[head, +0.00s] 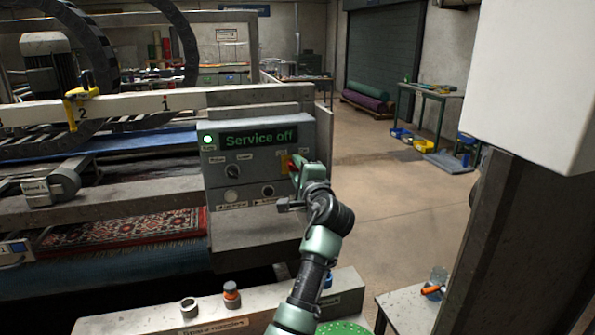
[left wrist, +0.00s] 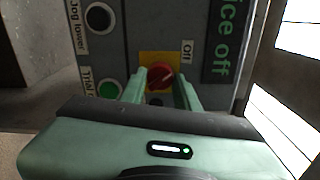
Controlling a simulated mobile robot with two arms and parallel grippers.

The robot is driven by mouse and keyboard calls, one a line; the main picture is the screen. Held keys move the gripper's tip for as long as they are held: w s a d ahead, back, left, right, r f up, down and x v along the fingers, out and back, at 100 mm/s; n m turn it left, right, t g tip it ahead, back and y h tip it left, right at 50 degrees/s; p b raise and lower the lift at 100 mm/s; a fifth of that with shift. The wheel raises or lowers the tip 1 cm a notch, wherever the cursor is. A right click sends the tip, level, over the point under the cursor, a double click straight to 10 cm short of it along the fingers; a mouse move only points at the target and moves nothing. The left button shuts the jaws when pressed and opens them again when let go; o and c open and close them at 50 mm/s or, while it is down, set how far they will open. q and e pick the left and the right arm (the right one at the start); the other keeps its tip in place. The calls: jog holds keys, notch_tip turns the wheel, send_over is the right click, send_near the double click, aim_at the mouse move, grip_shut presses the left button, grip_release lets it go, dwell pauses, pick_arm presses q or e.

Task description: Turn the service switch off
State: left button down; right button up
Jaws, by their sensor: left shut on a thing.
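The service switch is a red rotary knob on a yellow plate (left wrist: 150,58), with an "Off" label beside it. The knob (left wrist: 160,76) sits between the two green fingers of my left gripper (left wrist: 161,88), which is shut on it. In the head view my left gripper (head: 294,174) reaches the right side of the grey control panel (head: 225,183) and mostly hides the switch. The panel's display (head: 254,138) reads "Service off" in green letters. A green lamp (head: 208,139) is lit left of it. My right gripper is not in view.
Other knobs and buttons, such as a green button (left wrist: 109,90) and a black one (left wrist: 99,18), are close to my gripper. Open floor (head: 385,200) lies right of the panel.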

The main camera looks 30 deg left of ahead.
pick_arm(q)
jog(key=c, duration=1)
grip_release()
jog(key=shift+c, duration=0.2)
jog(key=shift+s+d+f, duration=0.15)
jog(key=shift+s+d, duration=0.05)
jog(key=shift+d, duration=0.1)
jog(key=b+v, duration=0.2)
jog(key=v, duration=0.5)
jog(key=shift+s, duration=0.1)
